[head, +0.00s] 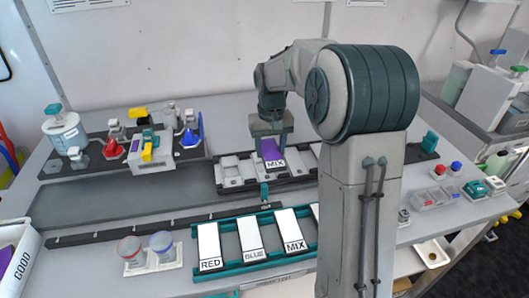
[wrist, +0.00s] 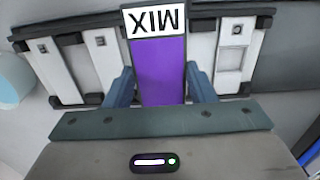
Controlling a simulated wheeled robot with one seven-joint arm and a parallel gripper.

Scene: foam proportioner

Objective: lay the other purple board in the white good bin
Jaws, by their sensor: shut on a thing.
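My gripper (head: 269,135) is shut on a purple board (head: 271,151) with a white MIX label, at the dark rack behind the middle of the bench. In the wrist view the purple board (wrist: 162,75) is between the two fingers of my gripper (wrist: 161,82), its label at the far end. I cannot tell whether the board still touches the rack. The white good bin (head: 22,264), marked GOOD, is at the lower left edge of the head view, partly cut off. Something purple (head: 7,258) shows inside it.
The dark rack (head: 232,170) has white plates beside the board. A teal rack in front holds white boards marked RED (head: 208,245), BLUE (head: 250,237) and MIX (head: 291,230). Two cups (head: 147,247) stand left of it. A dark strip (head: 120,202) at the left is clear.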

